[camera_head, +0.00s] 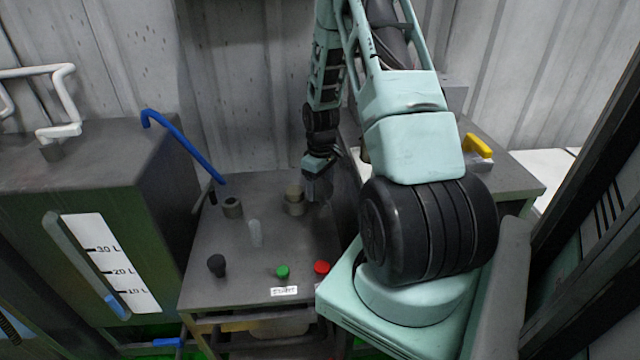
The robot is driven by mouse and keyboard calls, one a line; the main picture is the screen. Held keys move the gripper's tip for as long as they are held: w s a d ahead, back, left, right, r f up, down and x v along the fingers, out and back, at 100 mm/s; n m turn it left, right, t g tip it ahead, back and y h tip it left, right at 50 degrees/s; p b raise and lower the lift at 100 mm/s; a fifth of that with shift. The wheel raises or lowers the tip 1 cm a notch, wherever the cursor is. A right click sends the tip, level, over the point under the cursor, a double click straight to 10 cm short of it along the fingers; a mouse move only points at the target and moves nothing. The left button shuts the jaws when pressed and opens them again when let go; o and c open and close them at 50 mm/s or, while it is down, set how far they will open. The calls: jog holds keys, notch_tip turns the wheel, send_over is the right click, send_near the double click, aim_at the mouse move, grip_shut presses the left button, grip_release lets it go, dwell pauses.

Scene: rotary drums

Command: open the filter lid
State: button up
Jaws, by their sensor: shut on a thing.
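My gripper (316,190) is small in view at the end of the hanging arm, low over the back right of the grey bench. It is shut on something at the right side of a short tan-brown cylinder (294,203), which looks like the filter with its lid. The jaws partly hide what they hold, and the lid's edge is too small to make out. I cannot tell whether the lid is raised or seated.
The grey bench (220,285) also bears a grey socket (232,208), a clear cylinder (256,234), a black knob (216,265), a green button (282,271) and a red button (322,267). A tank with a level gauge (110,262) stands left. A blue pipe (184,146) slopes down between them.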

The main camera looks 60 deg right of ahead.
aim_at(321, 188)
jog(key=o, duration=1.4)
jog(key=shift+r, duration=0.1)
notch_tip(321, 188, up, 17)
jog(key=shift+r, duration=0.15)
